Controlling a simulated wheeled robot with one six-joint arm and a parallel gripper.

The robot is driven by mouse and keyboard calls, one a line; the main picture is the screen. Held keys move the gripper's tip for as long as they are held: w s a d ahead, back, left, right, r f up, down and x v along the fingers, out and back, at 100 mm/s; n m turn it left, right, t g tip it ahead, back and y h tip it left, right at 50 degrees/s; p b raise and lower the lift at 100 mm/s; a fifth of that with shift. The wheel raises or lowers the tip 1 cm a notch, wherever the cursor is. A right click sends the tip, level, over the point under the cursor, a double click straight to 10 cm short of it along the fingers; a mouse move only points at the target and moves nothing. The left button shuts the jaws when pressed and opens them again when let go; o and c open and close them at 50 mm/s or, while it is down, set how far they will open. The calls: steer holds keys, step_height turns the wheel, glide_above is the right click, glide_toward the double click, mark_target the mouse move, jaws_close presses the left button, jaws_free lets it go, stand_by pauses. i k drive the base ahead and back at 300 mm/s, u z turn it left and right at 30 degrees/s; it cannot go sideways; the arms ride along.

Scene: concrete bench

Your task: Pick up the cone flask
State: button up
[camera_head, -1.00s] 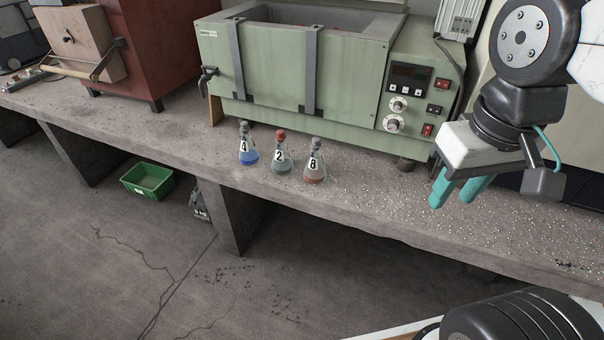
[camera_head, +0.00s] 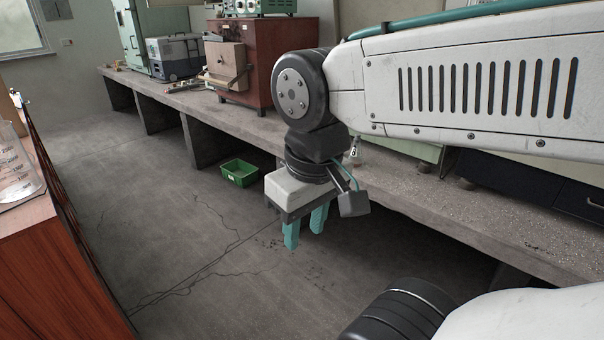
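Part of one cone flask (camera_head: 355,152) with a white number label shows on the concrete bench, just right of my wrist. My arm covers most of it, and its number is hard to read. Any other flasks are hidden behind my arm. My gripper (camera_head: 305,230) has two teal fingers pointing down, apart, with nothing between them. In the picture it is below and left of the flask, in front of the bench edge over the floor.
The concrete bench (camera_head: 455,205) runs from the back left to the right. A green crate (camera_head: 239,173) sits on the floor by the bench. A red-brown cabinet (camera_head: 55,250) with a glass beaker (camera_head: 15,165) stands at left. The floor between is clear.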

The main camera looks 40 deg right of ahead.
mark_target(356, 156)
steer(key=z, duration=0.05)
steer(key=i, duration=1.65)
steer(key=z, duration=1.75)
steer(key=i, duration=0.85)
steer(key=z, duration=0.95)
